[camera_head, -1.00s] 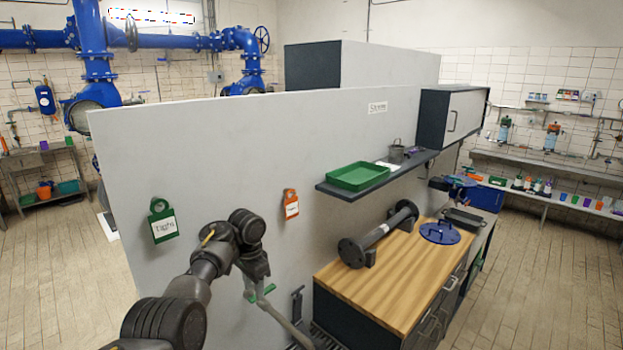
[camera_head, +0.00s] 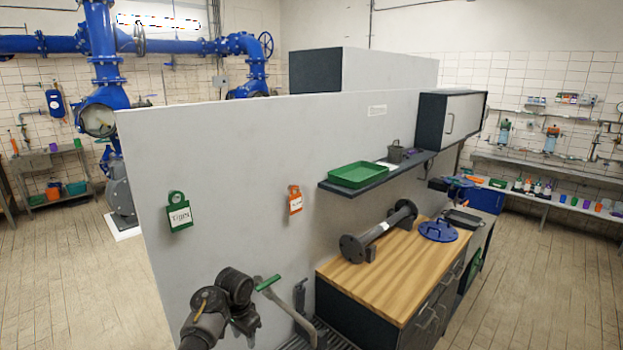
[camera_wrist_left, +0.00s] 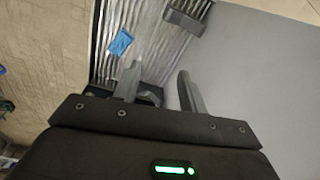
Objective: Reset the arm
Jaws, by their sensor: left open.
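My left arm (camera_head: 212,318) comes in at the bottom of the head view, in front of the grey-white panel. My left gripper (camera_head: 247,326) hangs low beside a green-handled lever (camera_head: 268,283), apart from it as far as I can tell. In the left wrist view its two fingers (camera_wrist_left: 160,84) are spread with nothing between them. Beyond them are a ribbed metal grating (camera_wrist_left: 147,35) and a small blue piece (camera_wrist_left: 121,43). My right gripper is in neither view.
Right of the arm stands a wooden-topped bench (camera_head: 390,285) with a dark flanged pipe (camera_head: 380,232) and a blue lid (camera_head: 438,231). A shelf above holds a green tray (camera_head: 358,174).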

